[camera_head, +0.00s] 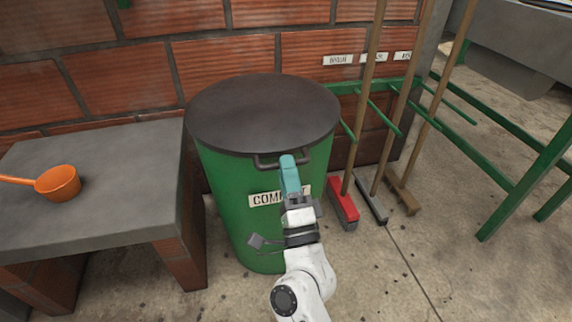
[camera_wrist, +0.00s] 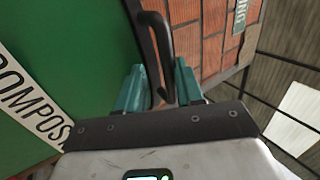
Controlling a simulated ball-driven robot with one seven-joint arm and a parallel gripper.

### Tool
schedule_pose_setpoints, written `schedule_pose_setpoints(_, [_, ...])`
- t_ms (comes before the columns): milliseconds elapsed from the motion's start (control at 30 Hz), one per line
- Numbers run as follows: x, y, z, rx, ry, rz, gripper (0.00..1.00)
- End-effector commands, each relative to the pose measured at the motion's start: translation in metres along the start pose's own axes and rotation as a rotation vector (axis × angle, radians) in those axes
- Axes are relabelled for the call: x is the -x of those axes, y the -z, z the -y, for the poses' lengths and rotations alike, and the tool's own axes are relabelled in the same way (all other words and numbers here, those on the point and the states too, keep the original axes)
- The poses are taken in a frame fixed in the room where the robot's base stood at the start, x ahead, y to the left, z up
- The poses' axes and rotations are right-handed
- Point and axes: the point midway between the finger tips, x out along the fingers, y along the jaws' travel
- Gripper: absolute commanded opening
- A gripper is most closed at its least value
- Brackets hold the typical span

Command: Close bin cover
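The green compost bin (camera_head: 228,205) stands against the brick wall. Its round dark cover (camera_head: 262,108) lies flat across the top and looks closed, with no gap that I can see. The cover has a dark handle (camera_head: 265,162) at its front edge, which also shows in the wrist view (camera_wrist: 160,38). My gripper (camera_head: 288,160) is at this handle, with teal fingers. In the wrist view my gripper (camera_wrist: 159,72) is open, and the handle's end lies between the spread fingers. I cannot tell whether a finger touches it.
A grey bench (camera_head: 95,205) with an orange scoop (camera_head: 60,183) stands left of the bin. Brooms, one with a red head (camera_head: 342,203), lean at the right beside a green metal frame (camera_head: 515,190). The concrete floor at the lower right is clear.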

Motion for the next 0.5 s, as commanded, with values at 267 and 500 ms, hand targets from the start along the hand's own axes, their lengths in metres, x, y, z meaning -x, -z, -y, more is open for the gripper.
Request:
schedule_pose_setpoints(267, [0.055, -0.001, 0.000, -0.002, 0.002, -0.002, 0.34])
schedule_pose_setpoints(500, [0.087, -0.001, 0.003, -0.001, 0.007, -0.001, 0.34])
